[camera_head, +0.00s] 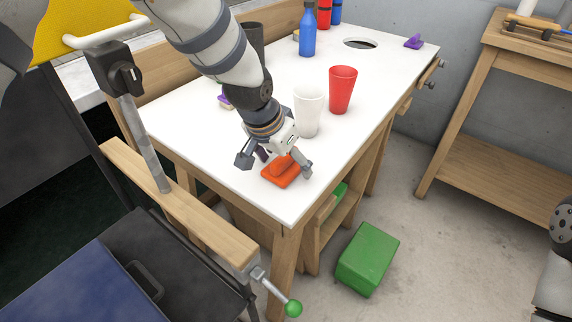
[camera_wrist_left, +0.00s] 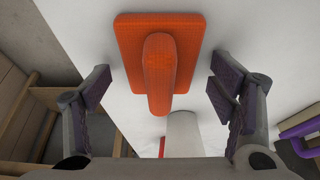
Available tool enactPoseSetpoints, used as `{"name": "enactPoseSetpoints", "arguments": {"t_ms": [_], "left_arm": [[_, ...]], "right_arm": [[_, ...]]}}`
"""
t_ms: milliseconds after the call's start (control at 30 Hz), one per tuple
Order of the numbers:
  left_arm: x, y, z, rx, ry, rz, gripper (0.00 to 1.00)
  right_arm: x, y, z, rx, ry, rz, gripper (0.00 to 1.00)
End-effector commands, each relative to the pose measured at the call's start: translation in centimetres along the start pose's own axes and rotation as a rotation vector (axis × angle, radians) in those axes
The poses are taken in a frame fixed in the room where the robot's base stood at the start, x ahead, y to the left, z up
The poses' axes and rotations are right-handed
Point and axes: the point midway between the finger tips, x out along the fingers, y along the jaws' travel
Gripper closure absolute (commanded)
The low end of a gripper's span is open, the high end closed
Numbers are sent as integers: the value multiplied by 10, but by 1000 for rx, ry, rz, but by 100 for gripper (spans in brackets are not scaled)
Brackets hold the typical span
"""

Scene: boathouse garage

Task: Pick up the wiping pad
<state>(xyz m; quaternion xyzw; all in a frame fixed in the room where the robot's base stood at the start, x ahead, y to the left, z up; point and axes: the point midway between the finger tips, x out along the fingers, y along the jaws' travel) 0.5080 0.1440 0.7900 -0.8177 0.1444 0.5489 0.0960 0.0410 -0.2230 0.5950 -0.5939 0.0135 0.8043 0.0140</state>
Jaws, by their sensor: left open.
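The orange wiping pad (camera_head: 278,174) with its raised handle lies flat on the white table (camera_head: 190,136), near the table's front corner. My left gripper (camera_head: 274,163) is above it with its fingers spread on either side. In the left wrist view, the pad (camera_wrist_left: 136,40) is ahead of and between the open fingers of the left gripper (camera_wrist_left: 163,88), and its handle points toward the palm. No finger appears to touch the pad in that view. Part of the pad is hidden by the gripper in the head view. My right gripper is not in view.
A white cup (camera_head: 308,110) and a red cup (camera_head: 342,90) stand just behind the pad. A green box (camera_head: 367,259) is on the floor.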

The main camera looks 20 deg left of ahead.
Motion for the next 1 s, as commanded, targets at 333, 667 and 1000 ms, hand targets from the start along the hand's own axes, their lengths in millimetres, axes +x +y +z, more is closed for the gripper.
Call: {"name": "enactPoseSetpoints", "arguments": {"t_ms": [333, 667, 1000], "left_arm": [[-4, 0, -2, 0, 5, -1, 68], [-4, 0, -2, 0, 4, -1, 74], [-72, 20, -16, 6, 17, -6, 74]], "right_arm": [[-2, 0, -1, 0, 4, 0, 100], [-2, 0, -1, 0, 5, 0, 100], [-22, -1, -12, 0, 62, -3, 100]]}}
